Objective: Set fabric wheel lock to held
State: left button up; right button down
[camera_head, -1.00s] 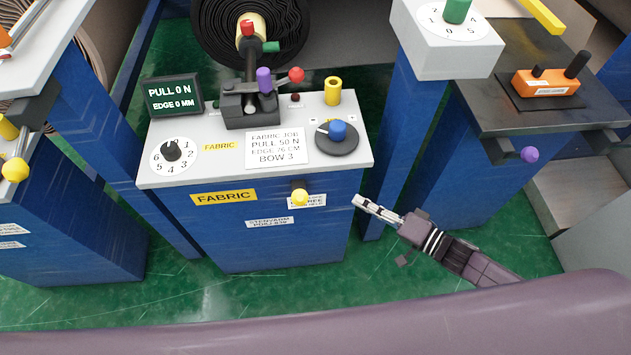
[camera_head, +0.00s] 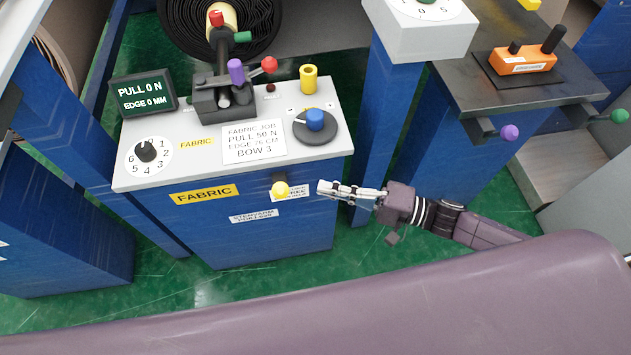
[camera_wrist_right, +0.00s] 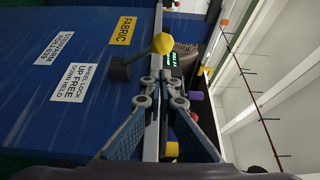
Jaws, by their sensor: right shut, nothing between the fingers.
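The fabric wheel lock is a short dark lever with a yellow knob (camera_head: 281,188) on the blue front of the fabric console (camera_head: 250,235). In the right wrist view its yellow knob (camera_wrist_right: 163,43) lies toward the console's top edge from its dark mount, so it appears up. A label (camera_wrist_right: 68,93) beside it reads up free, down held. My right gripper (camera_head: 322,188) is shut and empty, just right of the knob and apart from it in the head view. Its fingertips also show in the right wrist view (camera_wrist_right: 160,82). My left gripper is out of view.
The console top carries a dial (camera_head: 146,151), a blue-knobbed disc (camera_head: 316,122), a yellow cylinder (camera_head: 309,78) and a purple-handled lever (camera_head: 236,72). A blue post (camera_head: 376,120) stands to the right. Green floor lies in front of the console.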

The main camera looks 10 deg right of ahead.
aim_at(281, 189)
jog(key=p+x, duration=0.1)
jog(key=x, duration=0.7)
jog(key=shift+a, duration=0.3)
jog(key=shift+w, duration=0.1)
